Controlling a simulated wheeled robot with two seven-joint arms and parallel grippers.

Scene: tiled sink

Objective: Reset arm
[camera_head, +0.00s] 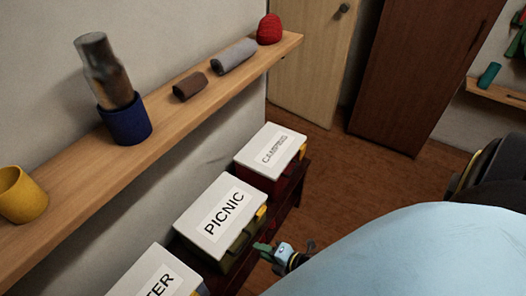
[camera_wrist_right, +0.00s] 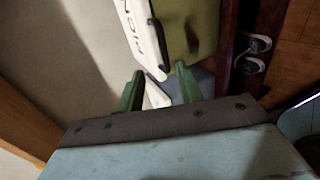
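My right gripper (camera_head: 264,248) shows small at the bottom middle of the head view, beside the picnic box (camera_head: 222,216). In the right wrist view its two green fingers (camera_wrist_right: 158,88) are spread apart, with nothing held between them. The picnic box, white-lidded with an olive body, also shows ahead of the fingers in the wrist view (camera_wrist_right: 193,28); I see no contact. My left gripper is in neither view.
Other white-lidded boxes stand in the row: the camping box (camera_head: 271,148) and one partly cut off (camera_head: 153,277). A wooden wall shelf (camera_head: 190,107) holds a yellow cup (camera_head: 21,194), a blue cup (camera_head: 126,121) with a bottle, rolls and a red item. Open floor (camera_head: 342,165) lies right.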

